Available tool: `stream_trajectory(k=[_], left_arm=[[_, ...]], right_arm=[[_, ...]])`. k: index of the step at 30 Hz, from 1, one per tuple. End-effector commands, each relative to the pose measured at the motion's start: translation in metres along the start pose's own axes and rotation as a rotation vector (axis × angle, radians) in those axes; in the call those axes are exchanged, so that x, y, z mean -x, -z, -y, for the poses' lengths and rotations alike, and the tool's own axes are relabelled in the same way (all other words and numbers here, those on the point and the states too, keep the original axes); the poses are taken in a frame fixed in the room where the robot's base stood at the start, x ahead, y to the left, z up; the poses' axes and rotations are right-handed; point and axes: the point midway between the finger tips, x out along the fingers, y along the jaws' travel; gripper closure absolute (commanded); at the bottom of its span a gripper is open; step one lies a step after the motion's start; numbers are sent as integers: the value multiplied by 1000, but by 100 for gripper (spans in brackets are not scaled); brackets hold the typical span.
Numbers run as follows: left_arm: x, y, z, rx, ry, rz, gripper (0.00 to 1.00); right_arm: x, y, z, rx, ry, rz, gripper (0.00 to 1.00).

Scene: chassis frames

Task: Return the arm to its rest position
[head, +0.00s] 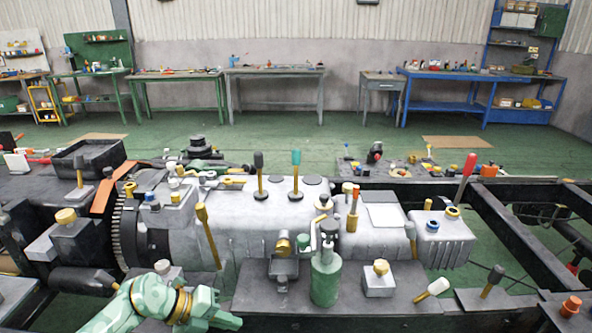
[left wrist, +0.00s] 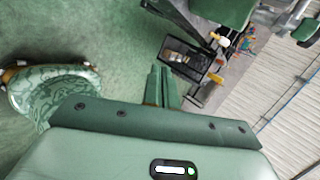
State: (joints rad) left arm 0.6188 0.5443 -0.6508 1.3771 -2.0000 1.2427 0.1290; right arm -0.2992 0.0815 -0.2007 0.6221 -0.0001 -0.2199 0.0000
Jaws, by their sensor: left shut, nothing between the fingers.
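My left arm comes in at the bottom left of the head view, pale green with a gold band. Its gripper (head: 222,321) is low at the bottom edge, in front of the chassis frame and left of the green bottle-like can (head: 326,276). In the left wrist view the left gripper's dark green fingers (left wrist: 165,84) are together, with nothing between them. Green floor shows beyond them. My right gripper is in neither view.
A grey gearbox housing (head: 245,212) with several upright levers fills the middle of the chassis. A dark tray (head: 88,157) sits at the left. Dark frame rails (head: 510,232) run at the right. Workbenches (head: 275,73) line the far wall, with open green floor before them.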

Motion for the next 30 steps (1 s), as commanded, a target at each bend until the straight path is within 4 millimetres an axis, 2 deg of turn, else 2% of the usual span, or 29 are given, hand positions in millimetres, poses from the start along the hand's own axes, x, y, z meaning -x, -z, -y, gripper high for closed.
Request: stream_trajectory(k=[3, 7, 11, 14, 17, 20, 23, 24, 26, 27, 29, 30], left_arm=[[-10, 4, -5, 61, 65, 7, 100], [-22, 8, -12, 146, 146, 24, 100], [-35, 12, -26, 273, 245, 62, 100], [-47, 15, -45, 418, 331, 117, 100], [-60, 20, -79, 609, 409, 203, 100], [-72, 34, -131, 850, 460, 326, 100], [-82, 62, -199, 1115, 458, 470, 100], [-86, 80, -230, 1227, 440, 534, 100], [-90, 112, -275, 1391, 398, 627, 100], [-92, 136, -302, 1494, 362, 684, 100], [-93, 176, -340, 1635, 296, 764, 100], [-93, 204, -363, 1725, 246, 814, 100]], right_arm=[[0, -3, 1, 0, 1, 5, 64], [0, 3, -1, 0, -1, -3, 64], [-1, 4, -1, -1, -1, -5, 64], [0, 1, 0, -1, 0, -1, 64], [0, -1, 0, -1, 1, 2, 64], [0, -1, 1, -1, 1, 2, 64], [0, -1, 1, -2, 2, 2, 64], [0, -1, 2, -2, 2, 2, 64], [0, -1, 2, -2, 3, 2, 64], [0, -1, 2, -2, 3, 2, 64], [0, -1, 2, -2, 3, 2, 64], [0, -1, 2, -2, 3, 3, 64]])
